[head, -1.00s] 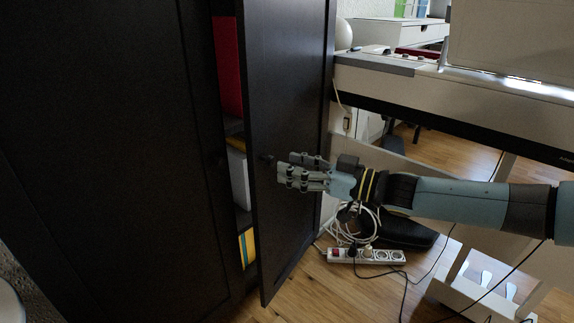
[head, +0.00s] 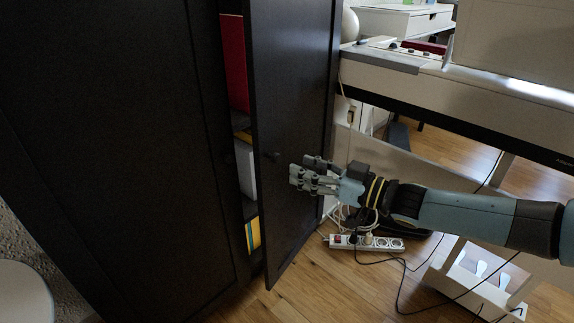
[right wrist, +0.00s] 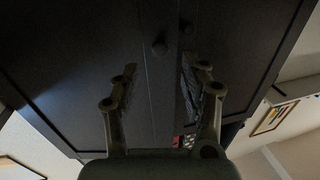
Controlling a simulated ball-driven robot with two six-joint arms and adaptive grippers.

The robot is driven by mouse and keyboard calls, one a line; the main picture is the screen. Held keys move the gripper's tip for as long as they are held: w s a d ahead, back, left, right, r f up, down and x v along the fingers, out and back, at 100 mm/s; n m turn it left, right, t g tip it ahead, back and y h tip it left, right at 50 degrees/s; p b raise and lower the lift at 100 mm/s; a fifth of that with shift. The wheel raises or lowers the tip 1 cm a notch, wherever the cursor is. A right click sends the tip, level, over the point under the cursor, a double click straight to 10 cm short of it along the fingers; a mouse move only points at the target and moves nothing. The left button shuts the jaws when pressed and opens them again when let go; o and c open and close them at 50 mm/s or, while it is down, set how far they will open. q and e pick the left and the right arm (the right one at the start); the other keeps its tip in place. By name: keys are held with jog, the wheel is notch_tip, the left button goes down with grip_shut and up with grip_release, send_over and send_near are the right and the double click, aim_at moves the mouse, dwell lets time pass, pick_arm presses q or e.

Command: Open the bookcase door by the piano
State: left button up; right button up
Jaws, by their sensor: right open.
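The dark bookcase door (head: 297,110) by the piano stands ajar, swung out from the bookcase. Its small dark knob (head: 272,156) is on the door's outer face near the free edge. My right gripper (head: 305,175) is open and empty, just right of the knob, apart from it as far as I can tell. The white digital piano (head: 460,95) stands to the right of the door. My left gripper is not in view.
The other bookcase door (head: 110,130) is shut, with its own knob (head: 224,158). Through the gap show a red item (head: 234,62) and yellow folders (head: 252,234). A power strip (head: 366,242) with cables lies on the wooden floor below my right arm.

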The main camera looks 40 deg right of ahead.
aim_at(278, 159)
jog(key=b+x, duration=0.1)
jog(key=x, duration=0.3)
jog(key=shift+f, duration=0.1)
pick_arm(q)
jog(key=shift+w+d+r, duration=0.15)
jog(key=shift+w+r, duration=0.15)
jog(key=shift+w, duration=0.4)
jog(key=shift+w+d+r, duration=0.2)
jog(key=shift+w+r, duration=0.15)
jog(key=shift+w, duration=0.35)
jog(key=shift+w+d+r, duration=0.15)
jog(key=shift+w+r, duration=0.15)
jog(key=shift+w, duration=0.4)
pick_arm(e)
jog(key=shift+w+a, duration=0.15)
jog(key=shift+w, duration=0.35)
grip_shut()
